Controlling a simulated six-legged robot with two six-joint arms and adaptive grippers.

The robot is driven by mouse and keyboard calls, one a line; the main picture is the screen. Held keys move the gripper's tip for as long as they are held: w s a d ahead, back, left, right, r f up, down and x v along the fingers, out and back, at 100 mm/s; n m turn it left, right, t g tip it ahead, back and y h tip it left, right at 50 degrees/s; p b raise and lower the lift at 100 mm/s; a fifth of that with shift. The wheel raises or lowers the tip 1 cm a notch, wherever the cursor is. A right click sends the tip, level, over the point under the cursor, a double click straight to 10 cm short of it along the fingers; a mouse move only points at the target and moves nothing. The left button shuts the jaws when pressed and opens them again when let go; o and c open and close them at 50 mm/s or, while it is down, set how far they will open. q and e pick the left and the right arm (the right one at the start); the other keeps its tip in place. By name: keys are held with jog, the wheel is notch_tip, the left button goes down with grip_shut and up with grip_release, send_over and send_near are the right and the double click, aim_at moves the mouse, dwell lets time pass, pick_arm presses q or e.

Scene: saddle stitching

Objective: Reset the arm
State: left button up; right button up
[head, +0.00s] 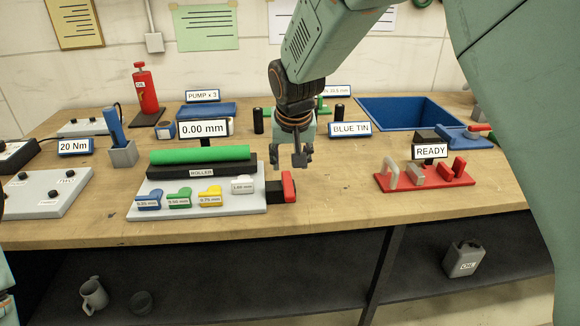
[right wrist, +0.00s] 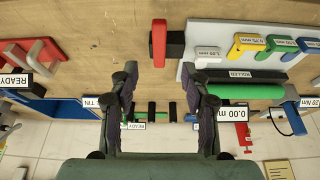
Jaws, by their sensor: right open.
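My right gripper (head: 291,160) hangs above the wooden workbench (head: 330,205), fingers pointing down. It is behind and slightly right of the red-handled block at the roller's end. In the right wrist view my right gripper (right wrist: 160,82) has its two dark fingers spread apart with nothing between them. The roller fixture (head: 200,170), with its green roll and coloured tabs, stands to its left, apart from it. My left gripper is not in view; only a bit of green arm shows at the lower left edge.
A red clamp fixture (head: 425,180) with a READY sign stands to the right. A blue bin (head: 410,112) is sunk in the bench behind it. A red pump bottle (head: 145,90) stands at the back left. A shelf below holds an oil can (head: 463,260).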

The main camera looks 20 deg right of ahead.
jog(key=shift+r, duration=0.15)
jog(key=s+d+f+n+b, duration=0.1)
jog(key=s+f+b, duration=0.1)
jog(key=s+f, duration=0.45)
jog(key=s+d+f+n+t+y+b, duration=0.1)
jog(key=s+f+b, duration=0.15)
jog(key=f, duration=0.75)
jog(key=s+d+f+n+b, duration=0.1)
jog(key=s+f, duration=0.4)
jog(key=f, duration=0.3)
jog(key=s+f+g+b, duration=0.1)
jog(key=s+f+b, duration=0.1)
jog(key=s+f, duration=0.4)
jog(key=s+f+g+b, duration=0.2)
jog(key=s+f, duration=0.4)
jog(key=s, duration=0.7)
jog(key=s+f+g+b, duration=0.2)
jog(key=s+f, duration=0.3)
jog(key=s, duration=0.4)
jog(key=shift+s+d+f+m+b, duration=0.15)
jog(key=shift+d+f+m+b, duration=0.25)
jog(key=shift+b, duration=0.4)
